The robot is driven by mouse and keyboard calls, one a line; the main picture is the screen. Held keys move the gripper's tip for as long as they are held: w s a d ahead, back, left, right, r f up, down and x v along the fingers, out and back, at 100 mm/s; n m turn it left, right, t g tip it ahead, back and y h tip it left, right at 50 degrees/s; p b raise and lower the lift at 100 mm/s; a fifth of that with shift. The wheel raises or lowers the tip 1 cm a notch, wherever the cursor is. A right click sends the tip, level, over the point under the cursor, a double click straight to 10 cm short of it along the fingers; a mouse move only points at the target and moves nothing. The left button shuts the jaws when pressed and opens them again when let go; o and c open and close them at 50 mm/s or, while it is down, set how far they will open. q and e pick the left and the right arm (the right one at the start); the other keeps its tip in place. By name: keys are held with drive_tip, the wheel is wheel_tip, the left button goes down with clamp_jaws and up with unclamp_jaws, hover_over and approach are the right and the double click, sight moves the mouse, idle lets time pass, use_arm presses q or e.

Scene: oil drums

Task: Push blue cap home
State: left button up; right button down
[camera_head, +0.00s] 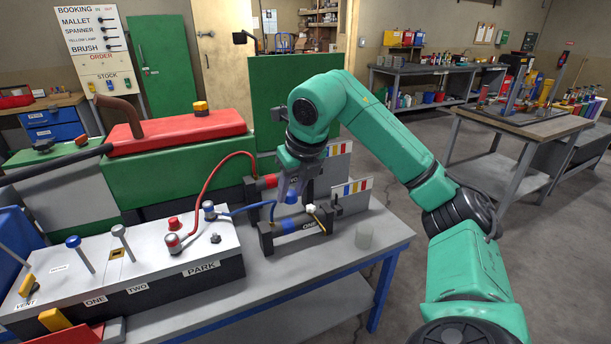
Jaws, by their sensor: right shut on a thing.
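A blue hose (248,209) runs from a blue-topped fitting (209,210) on the grey panel (140,250) towards the block. My left gripper is not in view.
A red hose (222,160) arches from a red fitting (173,242) to a red-banded block (268,182) behind. Levers rise from the panel at left. A green and red machine (180,175) stands behind.

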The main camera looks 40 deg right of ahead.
drive_tip(key=a+p, duration=0.6)
drive_tip(key=a, duration=0.7)
